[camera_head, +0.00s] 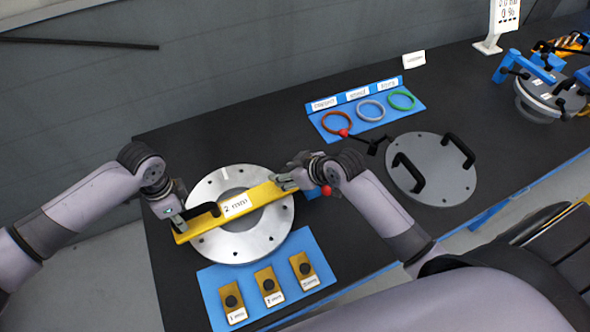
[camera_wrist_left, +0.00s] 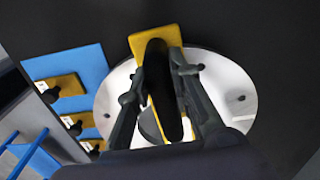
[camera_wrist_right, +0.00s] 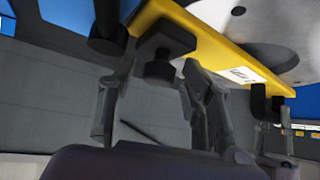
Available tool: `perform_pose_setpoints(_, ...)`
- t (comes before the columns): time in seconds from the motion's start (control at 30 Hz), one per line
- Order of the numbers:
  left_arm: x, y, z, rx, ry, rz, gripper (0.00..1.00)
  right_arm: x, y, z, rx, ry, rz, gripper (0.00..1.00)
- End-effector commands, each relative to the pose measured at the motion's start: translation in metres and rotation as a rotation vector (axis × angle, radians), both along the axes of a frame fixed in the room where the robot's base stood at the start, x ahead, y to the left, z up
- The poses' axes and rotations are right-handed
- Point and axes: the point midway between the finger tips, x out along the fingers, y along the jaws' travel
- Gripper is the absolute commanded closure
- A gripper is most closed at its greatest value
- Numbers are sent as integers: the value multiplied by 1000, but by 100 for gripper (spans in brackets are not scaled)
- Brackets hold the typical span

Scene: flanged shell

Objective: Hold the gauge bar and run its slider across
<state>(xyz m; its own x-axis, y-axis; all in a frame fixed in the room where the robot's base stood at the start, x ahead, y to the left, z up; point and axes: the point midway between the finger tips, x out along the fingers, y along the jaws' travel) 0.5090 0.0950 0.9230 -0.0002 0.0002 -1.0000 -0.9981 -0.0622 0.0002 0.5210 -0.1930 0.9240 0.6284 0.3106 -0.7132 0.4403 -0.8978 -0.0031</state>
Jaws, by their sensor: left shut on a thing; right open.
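The yellow gauge bar (camera_head: 235,208) with a white label lies across the round steel flange (camera_head: 215,243); I cannot tell whether it touches it. My left gripper (camera_head: 188,214) is shut on the black handle (camera_wrist_left: 158,88) at the bar's left end, one finger on each side. My right gripper (camera_head: 281,182) is at the bar's right end, fingers apart. In the right wrist view a dark block with a knob (camera_wrist_right: 159,66), seemingly the slider, sits on the bar's edge between the open fingertips (camera_wrist_right: 150,85). The right gripper hides it in the head view.
A blue mat (camera_head: 257,309) with several small yellow knobbed blocks lies in front of the flange. Behind is a blue board (camera_head: 337,127) with red, grey and green rings. A grey lid with two black handles (camera_head: 440,185) lies right, near my right arm.

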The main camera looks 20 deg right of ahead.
Motion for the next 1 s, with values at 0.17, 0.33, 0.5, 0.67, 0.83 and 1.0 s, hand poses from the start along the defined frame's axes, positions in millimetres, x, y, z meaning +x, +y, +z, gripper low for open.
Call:
perform_pose_setpoints(0.17,0,1,0,2,-1,2,100,-19,-11,24,-4,-6,1,55)
perform_pose_setpoints(0.33,0,1,0,2,-1,2,100,-43,-23,50,-5,-6,1,55)
perform_pose_setpoints(0.5,0,1,0,2,0,1,100,-61,-31,71,-3,-5,1,55)
perform_pose_setpoints(0.67,0,1,0,2,0,1,100,-70,-35,80,-2,-3,1,55)
perform_pose_setpoints(0.83,0,0,0,1,0,1,100,-71,-35,83,-2,-4,1,55)
perform_pose_setpoints(1.0,0,0,0,1,0,1,100,-71,-35,82,-1,-4,0,55)
